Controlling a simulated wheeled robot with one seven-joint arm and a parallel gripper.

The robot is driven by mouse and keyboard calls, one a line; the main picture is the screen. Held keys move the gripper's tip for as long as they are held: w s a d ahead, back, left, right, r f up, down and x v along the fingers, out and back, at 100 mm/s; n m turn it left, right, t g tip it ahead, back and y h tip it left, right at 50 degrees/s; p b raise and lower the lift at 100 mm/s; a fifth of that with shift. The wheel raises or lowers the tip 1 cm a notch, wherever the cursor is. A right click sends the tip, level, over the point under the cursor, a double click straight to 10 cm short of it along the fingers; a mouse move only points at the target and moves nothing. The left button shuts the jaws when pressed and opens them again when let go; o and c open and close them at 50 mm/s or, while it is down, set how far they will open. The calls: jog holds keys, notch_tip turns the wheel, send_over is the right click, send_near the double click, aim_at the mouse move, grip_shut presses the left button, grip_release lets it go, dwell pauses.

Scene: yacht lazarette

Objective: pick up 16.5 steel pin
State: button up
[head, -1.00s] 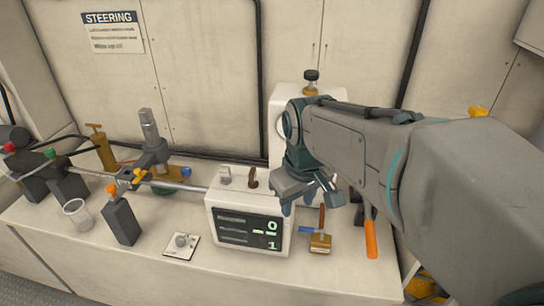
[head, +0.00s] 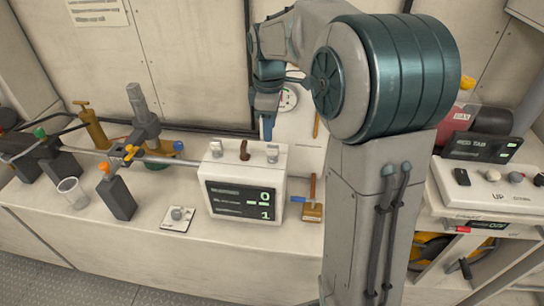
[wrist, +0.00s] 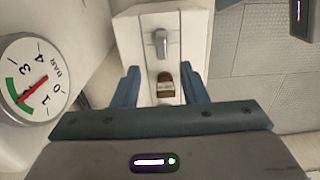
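Two short steel pins stand on top of a white display box, one at its left (head: 216,148) and one at its right (head: 272,152). A brown piece (head: 245,150) stands between them. I cannot read which pin is 16.5. In the wrist view my gripper (wrist: 165,88) is open and empty, with blue fingers apart. The brown piece (wrist: 165,86) appears between the fingers, and one steel pin (wrist: 161,43) appears beyond it.
A pressure gauge (wrist: 33,80) is close at the left of the wrist view. A wooden-handled tool (head: 313,205) stands right of the box, and a knobbed plate (head: 177,218) lies left. A clear cup (head: 74,195) and dark posts (head: 119,197) stand further left.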

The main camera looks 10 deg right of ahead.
aim_at(273, 146)
jog(key=shift+f, duration=0.95)
jog(key=shift+s+d+f+p, duration=0.15)
jog(key=shift+d+f, duration=0.05)
jog(key=shift+f, duration=1.2)
jog(key=shift+s+d+f+p, duration=0.1)
jog(key=shift+d+f+p, duration=0.05)
jog(key=shift+f, duration=1.2)
grip_shut()
